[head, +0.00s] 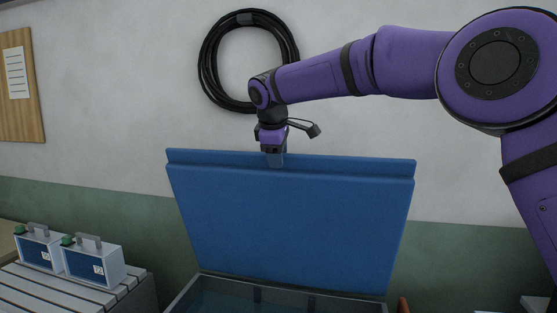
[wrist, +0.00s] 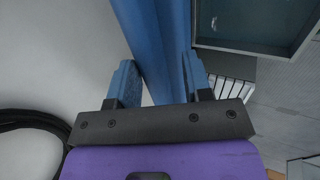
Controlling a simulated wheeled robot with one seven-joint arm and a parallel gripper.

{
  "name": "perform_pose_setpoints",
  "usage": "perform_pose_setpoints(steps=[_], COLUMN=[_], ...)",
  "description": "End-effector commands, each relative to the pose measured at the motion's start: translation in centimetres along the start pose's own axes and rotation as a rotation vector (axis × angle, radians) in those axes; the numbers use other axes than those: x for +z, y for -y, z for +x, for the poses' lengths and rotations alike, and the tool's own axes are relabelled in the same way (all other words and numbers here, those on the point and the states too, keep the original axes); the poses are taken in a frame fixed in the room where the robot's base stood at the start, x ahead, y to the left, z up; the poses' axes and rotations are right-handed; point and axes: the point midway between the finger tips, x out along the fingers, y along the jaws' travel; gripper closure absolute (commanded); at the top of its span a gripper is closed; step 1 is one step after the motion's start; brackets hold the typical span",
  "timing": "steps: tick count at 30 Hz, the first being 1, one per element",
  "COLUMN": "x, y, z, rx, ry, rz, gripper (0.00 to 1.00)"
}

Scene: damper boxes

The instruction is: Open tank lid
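The blue tank lid (head: 290,230) stands raised and nearly upright at the back of the tank, leaning a little. The grey tank (head: 185,292) below it shows an open top; its rim also shows at the upper right of the wrist view (wrist: 235,49). My gripper (head: 275,160) points down at the lid's top edge. In the wrist view, its two blue fingers (wrist: 160,80) stand wide apart, one on each side of the lid (wrist: 160,40). A gap shows beside the left finger; whether the right finger touches the lid I cannot tell.
Two grey-blue boxes with handles (head: 93,260) stand on a slatted bench (head: 70,296) at the lower left. A black coiled hose (head: 207,70) hangs on the wall behind my arm. A notice board (head: 35,110) is at the far left.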

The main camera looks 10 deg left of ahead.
Motion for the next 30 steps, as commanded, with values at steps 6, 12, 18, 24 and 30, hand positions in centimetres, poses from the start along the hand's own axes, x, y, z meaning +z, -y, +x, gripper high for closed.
perform_pose_setpoints(steps=[6, 12, 18, 24, 30], x=[0.0, 0.0, 0.1, 0.1, 0.5], y=[-0.1, 0.0, -0.1, -0.1, -0.4], z=[-4.3, -7.4, -8.8, -9.0, -8.9], rx=[0.003, 0.002, 0.001, 0.000, -0.004], ry=[-0.002, -0.001, 0.000, 0.002, 0.005], rz=[0.001, 0.000, 0.001, 0.001, 0.005], gripper=[0.55, 0.55, 0.55, 0.55, 0.55])
